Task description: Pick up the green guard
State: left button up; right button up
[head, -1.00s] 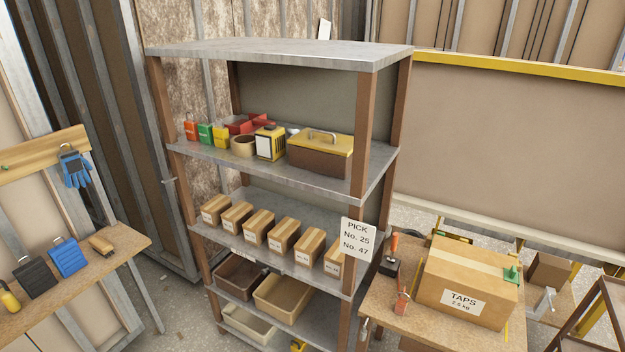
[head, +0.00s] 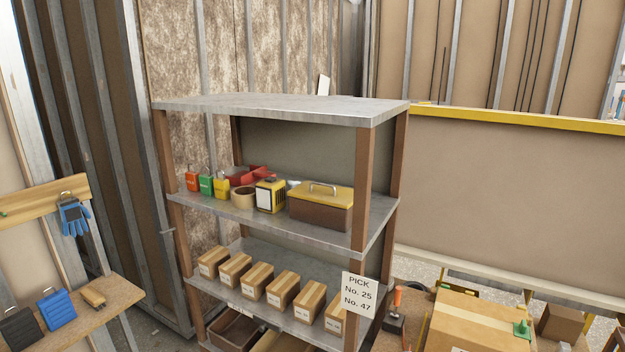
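A small green piece (head: 521,330) sits on the right end of the top of a cardboard box (head: 470,318) at the bottom right; it looks like a guard, but its shape is too small to tell exactly. A small green container (head: 206,184) stands on the upper shelf between an orange one (head: 192,180) and a yellow one (head: 221,187). Neither of my grippers is in view, and nothing touches these green things.
A metal shelf unit (head: 280,106) stands in the middle, holding a yellow-lidded toolbox (head: 322,210) and a row of small cartons. A bench (head: 120,294) at the left holds blue and black cases. A red-handled tool (head: 397,304) stands beside the large box.

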aim_at(521, 329)
jog(key=z, duration=1.4)
jog(key=i+j+z, duration=0.2)
jog(key=i+z, duration=0.15)
jog(key=i, duration=0.2)
